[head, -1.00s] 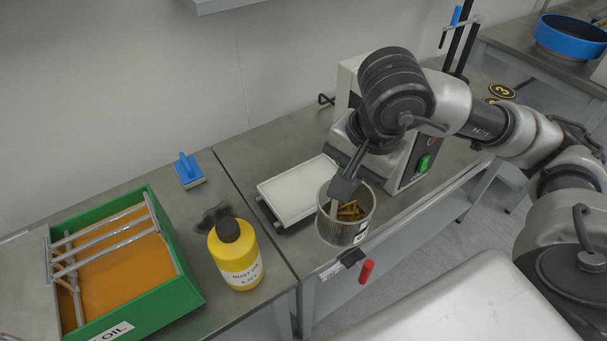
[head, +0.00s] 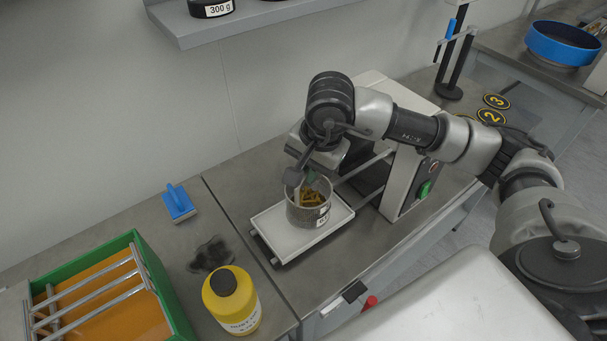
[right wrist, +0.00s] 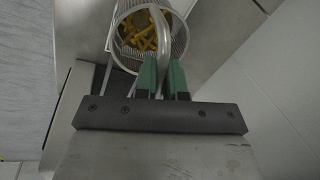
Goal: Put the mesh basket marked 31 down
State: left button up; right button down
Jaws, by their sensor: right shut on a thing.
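The mesh basket (head: 309,214) is a round metal basket with a white label and brass-coloured pieces inside. It is upright over the white tray (head: 272,229) of the grey machine; I cannot tell whether its base touches. My right gripper (head: 303,180) is at the basket's back left rim. In the right wrist view, its green-padded fingers (right wrist: 163,82) are shut on the curved handle of the basket (right wrist: 122,44). The label's number is too small to read. My left gripper is not in view.
A yellow bottle (head: 231,302) and a green oil bin (head: 160,283) stand on the left bench. A blue-handled brush (head: 178,203) lies behind them. The grey machine (head: 402,184) stands right of the tray. A shelf (head: 240,22) hangs above on the wall.

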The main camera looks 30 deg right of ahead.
aim_at(304, 203)
jog(key=w+f, duration=0.1)
jog(key=f, duration=0.1)
jog(key=w+f+p, duration=0.1)
jog(key=f, duration=0.1)
jog(key=shift+w+f+p, duration=0.2)
jog(key=shift+p, duration=0.1)
jog(key=shift+f, duration=0.5)
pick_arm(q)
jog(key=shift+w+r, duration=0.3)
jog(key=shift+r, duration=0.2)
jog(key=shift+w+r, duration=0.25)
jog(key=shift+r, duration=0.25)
pick_arm(e)
jog(key=shift+f, duration=0.15)
jog(key=c, duration=1.2)
grip_release()
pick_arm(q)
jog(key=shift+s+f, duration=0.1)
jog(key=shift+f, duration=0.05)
